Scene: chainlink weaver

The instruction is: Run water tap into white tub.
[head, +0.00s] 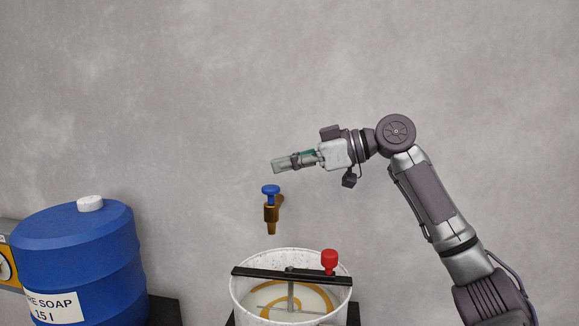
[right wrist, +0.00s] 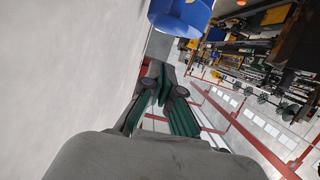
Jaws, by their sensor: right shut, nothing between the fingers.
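The water tap (head: 271,212) is a brass spout with a blue handle (head: 270,190) on the grey wall, above the white tub. The white tub (head: 240,292) stands below it, with a black bar (head: 250,274) across its rim and a red knob (head: 329,262) on the bar. Whitish contents and a tan, curved shape show inside. My right gripper (head: 277,167) is shut and empty, a little above the blue handle and apart from it. The right wrist view shows its dark green fingers (right wrist: 165,95). The tap and tub are not in that view. My left gripper is not in view.
A blue soap barrel (head: 75,250) with a white cap stands at the left. The right wrist view shows a blue round object (right wrist: 180,17) and cluttered racks (right wrist: 265,60) farther off. The wall (head: 150,90) around the arm is bare.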

